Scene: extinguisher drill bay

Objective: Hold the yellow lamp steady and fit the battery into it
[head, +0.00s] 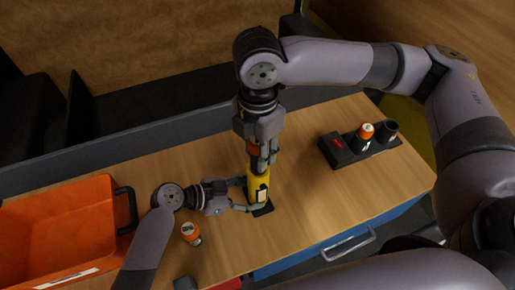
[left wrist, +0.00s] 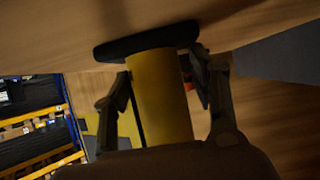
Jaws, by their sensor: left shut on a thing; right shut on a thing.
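The yellow lamp (head: 258,188) stands upright on its black base (head: 263,209) on the wooden table. My left gripper (head: 241,195) is shut around its body from the left. In the left wrist view the lamp's yellow body (left wrist: 160,95) lies between the two fingers. My right gripper (head: 264,160) points down directly above the lamp, shut on a mostly hidden thing. An orange patch there matches the orange battery ends, so it looks like a battery. I cannot tell whether it has entered the lamp. Another orange-topped battery (head: 190,233) stands left of the lamp, near the front.
A black charger block (head: 338,150) with a red display stands at the right, with an orange-topped battery (head: 366,131) and a black cylinder (head: 387,131). An orange crate (head: 62,225) fills the left. A blue drawer (head: 300,255) is below the front edge.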

